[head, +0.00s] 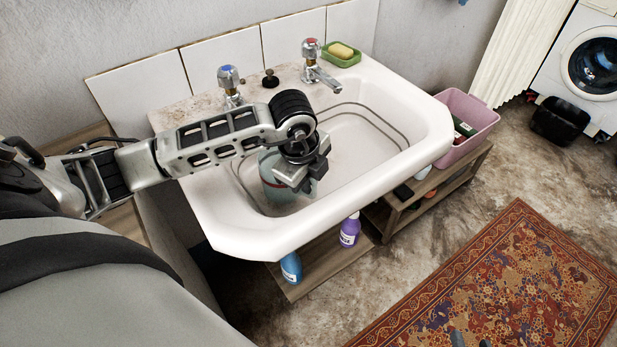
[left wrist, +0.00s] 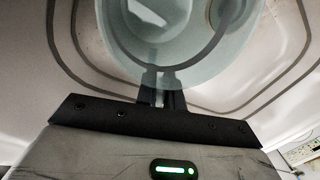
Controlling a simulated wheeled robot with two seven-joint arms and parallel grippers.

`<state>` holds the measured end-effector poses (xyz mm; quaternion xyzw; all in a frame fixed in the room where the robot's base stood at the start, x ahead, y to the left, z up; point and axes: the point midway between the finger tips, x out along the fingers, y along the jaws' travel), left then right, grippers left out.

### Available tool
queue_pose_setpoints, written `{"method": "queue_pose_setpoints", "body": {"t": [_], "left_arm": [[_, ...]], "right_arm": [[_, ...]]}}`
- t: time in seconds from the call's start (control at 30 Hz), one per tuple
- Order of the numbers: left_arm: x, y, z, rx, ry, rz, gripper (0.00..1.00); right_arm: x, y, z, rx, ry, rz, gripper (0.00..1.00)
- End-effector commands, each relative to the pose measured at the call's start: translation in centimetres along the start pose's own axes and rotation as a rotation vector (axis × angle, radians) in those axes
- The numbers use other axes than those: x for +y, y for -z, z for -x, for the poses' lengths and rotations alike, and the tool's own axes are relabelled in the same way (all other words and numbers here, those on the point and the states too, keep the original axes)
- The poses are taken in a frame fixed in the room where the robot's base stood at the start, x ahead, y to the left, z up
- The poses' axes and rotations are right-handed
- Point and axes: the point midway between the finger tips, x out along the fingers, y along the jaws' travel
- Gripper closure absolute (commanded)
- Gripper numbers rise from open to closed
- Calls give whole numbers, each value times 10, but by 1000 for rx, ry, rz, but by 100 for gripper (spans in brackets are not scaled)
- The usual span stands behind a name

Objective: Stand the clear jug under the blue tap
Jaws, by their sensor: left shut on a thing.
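The clear jug (head: 270,182), faintly blue-green, is inside the left part of the white basin (head: 222,222). My left gripper (head: 305,178) is shut on its right side and hides part of it. In the left wrist view the jug (left wrist: 185,65) fills the upper middle, with the dark fingers (left wrist: 162,92) at its wall. I cannot tell whether its base touches the basin floor. The blue tap (head: 229,82) stands on the back ledge, behind and left of the jug; my arm hides its lower part. Two small grey tips at the bottom edge may be my right gripper (head: 470,341).
The red tap (head: 312,62) and a green soap dish (head: 342,56) are to the right on the ledge. A dark plug (head: 270,79) sits between the taps. A pink tub (head: 470,118) and bottles, including a purple one (head: 350,230), stand beside and below. The basin's right side is empty.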

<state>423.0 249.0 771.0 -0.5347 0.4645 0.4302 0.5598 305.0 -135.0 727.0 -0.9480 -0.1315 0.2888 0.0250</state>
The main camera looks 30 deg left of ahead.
Motion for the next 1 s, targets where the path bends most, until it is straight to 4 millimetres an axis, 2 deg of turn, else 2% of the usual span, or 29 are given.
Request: {"method": "queue_pose_setpoints", "body": {"t": [0.6, 1.0], "left_arm": [[-14, -44, -8, -1, 1, 2, 100], [-16, -50, -8, -1, 1, 0, 100]], "right_arm": [[0, -6, -3, 10, 8, -18, 64], [0, -4, -1, 17, 10, -21, 64]]}}
